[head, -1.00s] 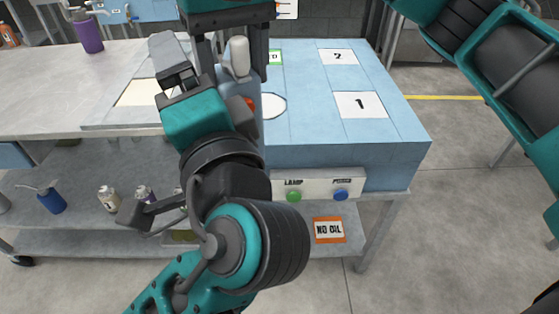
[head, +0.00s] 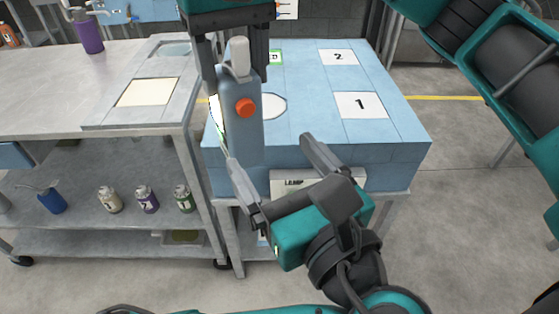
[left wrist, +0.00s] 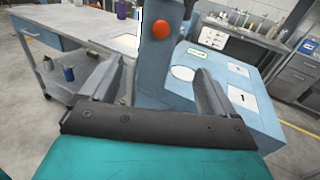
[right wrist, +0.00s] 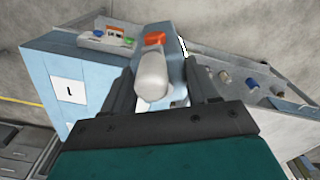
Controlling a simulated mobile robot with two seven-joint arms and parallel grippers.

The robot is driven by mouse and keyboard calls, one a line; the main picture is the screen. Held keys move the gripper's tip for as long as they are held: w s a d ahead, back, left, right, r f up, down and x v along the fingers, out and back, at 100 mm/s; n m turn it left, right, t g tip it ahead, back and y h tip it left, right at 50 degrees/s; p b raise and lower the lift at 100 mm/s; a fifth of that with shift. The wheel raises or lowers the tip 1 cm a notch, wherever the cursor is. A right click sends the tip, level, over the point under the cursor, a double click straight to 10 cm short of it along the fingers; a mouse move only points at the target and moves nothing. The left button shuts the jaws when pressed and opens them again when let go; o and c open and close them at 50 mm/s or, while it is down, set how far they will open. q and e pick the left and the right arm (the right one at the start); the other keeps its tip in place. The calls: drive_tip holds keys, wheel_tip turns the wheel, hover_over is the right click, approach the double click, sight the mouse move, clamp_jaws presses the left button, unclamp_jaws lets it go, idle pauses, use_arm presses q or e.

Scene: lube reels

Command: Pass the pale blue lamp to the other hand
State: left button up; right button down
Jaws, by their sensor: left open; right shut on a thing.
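The pale blue lamp (head: 240,135) is a tall flat body with an orange-red button and a white rounded top. It hangs upright in my right gripper (head: 238,60), which is shut on its upper part. In the right wrist view the lamp's white top (right wrist: 152,76) shows between the fingers. My left gripper (head: 272,165) is open and empty, below and to the right of the lamp, fingers pointing up and away. In the left wrist view the lamp (left wrist: 160,60) stands ahead, between and beyond the open fingers; its top is cut off.
A pale blue bench (head: 390,135) with cards marked 1 and 2 and a white circle stands behind the lamp. Its control panel is partly hidden by my left gripper. A grey cart (head: 110,125) at left holds small bottles on its shelf.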

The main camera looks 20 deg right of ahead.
sight(241, 111)
use_arm(q)
drive_tip(key=w, duration=0.4)
drive_tip(key=w+a, duration=0.1)
drive_tip(key=w, duration=0.6)
drive_tip(key=shift+w+a, duration=0.25)
drive_tip(key=shift+w, duration=0.15)
drive_tip(key=shift+d, duration=0.1)
drive_tip(key=c, duration=1.3)
use_arm(e)
drive_tip(key=shift+a, duration=0.15)
use_arm(q)
drive_tip(key=shift+c, duration=0.2)
use_arm(e)
drive_tip(key=c, duration=0.6)
unclamp_jaws()
drive_tip(key=shift+c, duration=0.2)
drive_tip(key=o, duration=0.4)
drive_tip(key=shift+o, duration=0.2)
